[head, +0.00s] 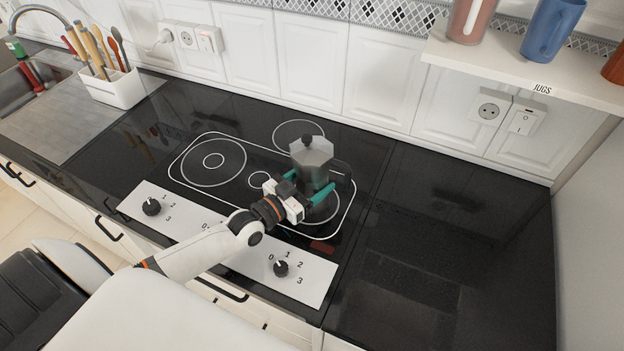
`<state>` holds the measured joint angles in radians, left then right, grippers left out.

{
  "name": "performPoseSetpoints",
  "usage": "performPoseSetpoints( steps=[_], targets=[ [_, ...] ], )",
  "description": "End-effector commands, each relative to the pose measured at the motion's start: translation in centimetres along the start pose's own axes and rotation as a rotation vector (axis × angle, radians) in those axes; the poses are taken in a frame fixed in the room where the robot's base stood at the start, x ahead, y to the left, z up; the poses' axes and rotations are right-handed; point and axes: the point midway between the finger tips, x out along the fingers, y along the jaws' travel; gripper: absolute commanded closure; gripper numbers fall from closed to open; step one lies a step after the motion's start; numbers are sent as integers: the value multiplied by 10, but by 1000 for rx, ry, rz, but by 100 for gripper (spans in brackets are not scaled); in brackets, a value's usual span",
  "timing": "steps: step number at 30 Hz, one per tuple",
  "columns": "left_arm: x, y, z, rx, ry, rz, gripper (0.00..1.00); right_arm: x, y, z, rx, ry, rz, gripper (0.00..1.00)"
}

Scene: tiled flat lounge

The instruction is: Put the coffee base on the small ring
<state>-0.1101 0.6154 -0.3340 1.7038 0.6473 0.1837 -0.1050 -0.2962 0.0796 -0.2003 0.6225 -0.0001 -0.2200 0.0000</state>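The coffee base (312,158) is a grey faceted moka pot with a dark lid knob and a dark handle on its right. It looks upright over the right part of the hob (225,195); its bottom is hidden by my gripper, so I cannot tell whether it touches the glass. My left gripper (311,180) has teal fingers on both sides of the pot's lower body and appears shut on it. A small ring (258,180) is marked left of the gripper. Another ring (299,122) lies behind the pot, and one below it is partly covered. My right gripper is not in view.
A large double ring (213,144) is at the hob's left. A control panel with knobs (281,268) runs along the front. A white utensil holder (113,88) stands back left. A shelf (560,72) with jugs overhangs the back right. The black counter (460,230) at right is clear.

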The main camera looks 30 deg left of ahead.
Motion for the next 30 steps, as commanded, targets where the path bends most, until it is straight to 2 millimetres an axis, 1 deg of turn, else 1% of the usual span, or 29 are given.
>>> performPoseSetpoints(
  steps=[2,6,7,10,21,23,26,30],
  targets=[
    [1,0,3,1,-7,0,61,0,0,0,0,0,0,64],
    [1,0,0,1,-6,0,61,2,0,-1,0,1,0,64],
    [0,0,-2,1,0,0,23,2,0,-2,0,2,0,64],
    [0,0,-1,0,0,0,7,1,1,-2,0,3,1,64],
    [-2,0,0,0,1,0,6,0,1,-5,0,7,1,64],
    [-8,0,-1,0,1,0,6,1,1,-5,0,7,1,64],
    [-23,0,-2,0,3,0,6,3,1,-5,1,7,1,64],
    [-50,0,-2,0,4,0,6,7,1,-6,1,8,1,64]
  ],
)
